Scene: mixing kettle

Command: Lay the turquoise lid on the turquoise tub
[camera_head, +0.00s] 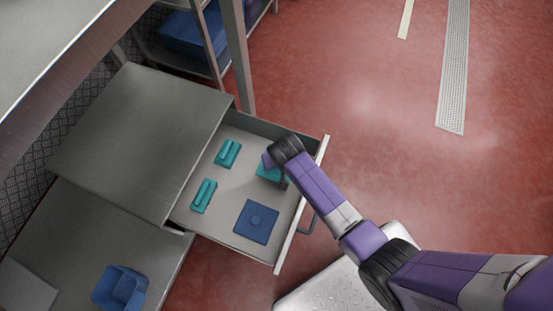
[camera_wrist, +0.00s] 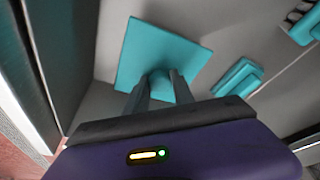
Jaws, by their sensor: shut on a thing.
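The turquoise lid (camera_wrist: 150,48) is a flat square plate with a raised knob. In the head view the lid (camera_head: 268,172) shows in the open drawer, partly hidden by my arm. My gripper (camera_wrist: 160,84) is shut on the lid's knob. In the head view my gripper (camera_head: 283,183) is mostly hidden behind my wrist. I cannot tell whether the lid touches the drawer floor. No turquoise tub is visible in either view.
The drawer (camera_head: 236,190) also holds two small turquoise pieces (camera_head: 228,153) (camera_head: 204,196) and a blue square lid (camera_head: 257,222). A blue tub (camera_head: 120,288) stands on the lower-left counter. Drawer walls and the front panel (camera_head: 302,205) surround the lid.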

